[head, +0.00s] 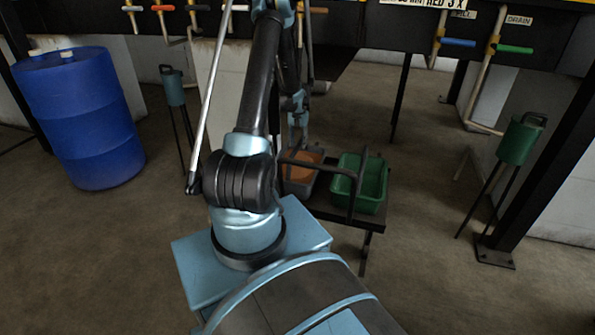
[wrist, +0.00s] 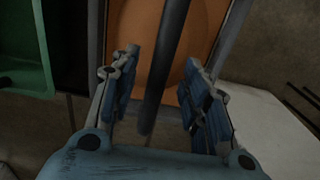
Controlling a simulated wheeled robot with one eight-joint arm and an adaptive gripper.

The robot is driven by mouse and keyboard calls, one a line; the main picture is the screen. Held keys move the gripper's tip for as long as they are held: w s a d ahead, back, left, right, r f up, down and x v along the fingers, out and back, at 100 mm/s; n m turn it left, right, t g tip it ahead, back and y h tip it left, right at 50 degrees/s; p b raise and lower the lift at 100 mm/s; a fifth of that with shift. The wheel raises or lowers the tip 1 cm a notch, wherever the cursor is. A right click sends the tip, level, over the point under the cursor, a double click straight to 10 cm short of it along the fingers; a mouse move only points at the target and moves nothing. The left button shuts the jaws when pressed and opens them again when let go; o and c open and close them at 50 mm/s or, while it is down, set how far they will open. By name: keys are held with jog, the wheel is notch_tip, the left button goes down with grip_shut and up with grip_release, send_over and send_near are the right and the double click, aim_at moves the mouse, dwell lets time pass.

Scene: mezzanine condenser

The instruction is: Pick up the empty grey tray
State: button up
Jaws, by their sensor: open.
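The grey tray (head: 299,188) sits on a low dark stand, left of the green tray (head: 373,198). Its inside looks orange-brown; I cannot tell whether that is its floor or contents. A dark handle bar crosses above it. In the wrist view the grey tray's rim (wrist: 97,40) frames the orange inside, and the dark handle bar (wrist: 163,65) runs between my fingers. My gripper (wrist: 160,62) is open, with one finger on each side of the bar and a gap to both. In the head view my gripper (head: 298,125) is above the grey tray, partly hidden by my arm.
The dark stand (head: 335,214) carries both trays. A blue drum (head: 80,118) stands at the left. Overhead are pipes and valves, including one by a DRAIN sign (head: 519,20).

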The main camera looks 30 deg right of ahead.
aim_at(298, 144)
jog(key=shift+w+f, duration=0.1)
jog(key=shift+f, duration=1.8)
grip_shut()
jog(key=shift+r, duration=0.1)
